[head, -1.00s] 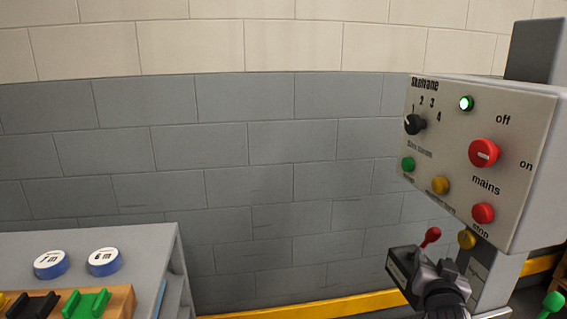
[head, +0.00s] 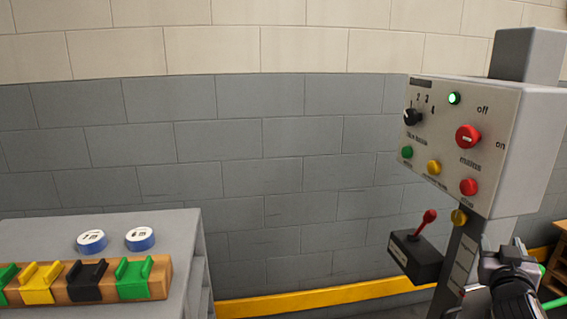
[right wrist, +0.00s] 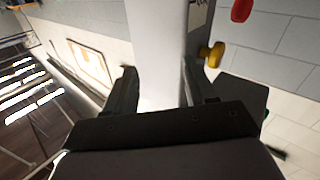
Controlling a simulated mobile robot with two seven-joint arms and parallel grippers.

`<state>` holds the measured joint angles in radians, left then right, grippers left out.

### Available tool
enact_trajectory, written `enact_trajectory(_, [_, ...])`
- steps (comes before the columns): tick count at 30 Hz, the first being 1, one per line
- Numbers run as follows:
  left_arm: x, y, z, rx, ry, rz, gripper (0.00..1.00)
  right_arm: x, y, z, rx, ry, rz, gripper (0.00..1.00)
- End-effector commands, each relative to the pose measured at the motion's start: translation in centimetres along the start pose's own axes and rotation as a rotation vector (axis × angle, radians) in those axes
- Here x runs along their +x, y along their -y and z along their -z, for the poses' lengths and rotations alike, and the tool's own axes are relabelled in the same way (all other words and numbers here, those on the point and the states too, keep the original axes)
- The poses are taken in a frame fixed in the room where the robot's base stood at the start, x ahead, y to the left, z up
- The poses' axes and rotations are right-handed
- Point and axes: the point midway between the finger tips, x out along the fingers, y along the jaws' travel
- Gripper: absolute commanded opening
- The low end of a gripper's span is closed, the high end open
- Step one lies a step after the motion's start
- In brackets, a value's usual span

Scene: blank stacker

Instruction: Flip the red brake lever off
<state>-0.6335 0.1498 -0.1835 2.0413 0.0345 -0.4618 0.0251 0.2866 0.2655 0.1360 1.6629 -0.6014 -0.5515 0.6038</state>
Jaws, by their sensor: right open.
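The red brake lever (head: 426,221) stands up and leans right from a black box (head: 415,255) on the left side of the grey post, below the control panel. My right gripper (head: 496,254) is to the right of the lever and box, in front of the post, and apart from the lever. In the right wrist view my right gripper (right wrist: 160,88) is open and empty, with the grey post (right wrist: 157,45) behind its fingers. My left gripper is not in view.
The control panel (head: 465,115) has a red mains switch (head: 468,137), a lit green lamp (head: 453,98) and several buttons. A yellow knob (head: 459,217) sits just below it, right of the lever. A grey table (head: 185,225) with coloured blocks stands at left. Open floor space lies between.

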Motion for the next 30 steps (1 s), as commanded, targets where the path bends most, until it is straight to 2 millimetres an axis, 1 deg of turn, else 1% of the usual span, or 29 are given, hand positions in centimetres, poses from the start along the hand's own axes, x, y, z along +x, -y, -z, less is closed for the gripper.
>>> enact_trajectory(1, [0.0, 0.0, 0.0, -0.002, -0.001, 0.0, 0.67, 0.6, -1.9, 1.0, -0.05, -0.026, -0.02, 0.56])
enact_trajectory(3, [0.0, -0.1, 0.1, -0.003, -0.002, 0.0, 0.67, 1.2, -4.1, 2.2, -0.106, -0.054, -0.042, 0.56])
enact_trajectory(9, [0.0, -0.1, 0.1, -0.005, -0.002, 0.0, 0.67, 2.4, -9.3, 6.1, -0.254, -0.13, -0.101, 0.56])
enact_trajectory(11, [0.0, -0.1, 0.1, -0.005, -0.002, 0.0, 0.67, 2.6, -10.8, 7.4, -0.298, -0.152, -0.118, 0.56])
enact_trajectory(12, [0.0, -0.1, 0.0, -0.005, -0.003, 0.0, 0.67, 1.8, -9.0, 4.7, -0.315, -0.114, -0.068, 0.56])
enact_trajectory(14, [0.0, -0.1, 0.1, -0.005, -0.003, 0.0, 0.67, 0.7, -7.4, 2.2, -0.343, -0.076, -0.009, 0.56])
enact_trajectory(15, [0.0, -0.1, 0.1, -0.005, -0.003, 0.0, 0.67, -0.1, -6.4, 0.7, -0.362, -0.053, 0.028, 0.56])
enact_trajectory(17, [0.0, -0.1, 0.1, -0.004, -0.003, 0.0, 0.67, -1.5, -5.0, -1.9, -0.391, -0.015, 0.089, 0.56])
enact_trajectory(18, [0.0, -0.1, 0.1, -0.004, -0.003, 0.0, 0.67, -2.6, -3.9, -3.6, -0.41, 0.011, 0.133, 0.56])
enact_trajectory(20, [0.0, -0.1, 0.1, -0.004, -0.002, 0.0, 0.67, -4.6, -2.4, -6.4, -0.438, 0.055, 0.203, 0.56])
enact_trajectory(21, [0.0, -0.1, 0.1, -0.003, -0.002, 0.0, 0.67, -6.1, -1.4, -8.4, -0.455, 0.086, 0.253, 0.56])
enact_trajectory(23, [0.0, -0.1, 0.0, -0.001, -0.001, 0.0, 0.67, -8.8, 0.1, -11.4, -0.479, 0.137, 0.333, 0.56])
enact_trajectory(24, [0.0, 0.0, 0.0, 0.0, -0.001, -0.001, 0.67, -10.8, 1.0, -13.3, -0.492, 0.171, 0.387, 0.56])
enact_trajectory(26, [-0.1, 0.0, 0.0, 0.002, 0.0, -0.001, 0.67, -13.9, 2.1, -16.0, -0.507, 0.222, 0.468, 0.56])
enact_trajectory(27, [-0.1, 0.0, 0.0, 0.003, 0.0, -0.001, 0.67, -16.1, 2.8, -17.7, -0.514, 0.256, 0.521, 0.56])
enact_trajectory(29, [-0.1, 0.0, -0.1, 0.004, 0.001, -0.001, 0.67, -19.3, 3.7, -19.8, -0.521, 0.303, 0.595, 0.56])
enact_trajectory(30, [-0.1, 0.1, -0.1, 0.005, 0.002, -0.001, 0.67, -21.4, 4.1, -21.0, -0.522, 0.333, 0.64, 0.56])
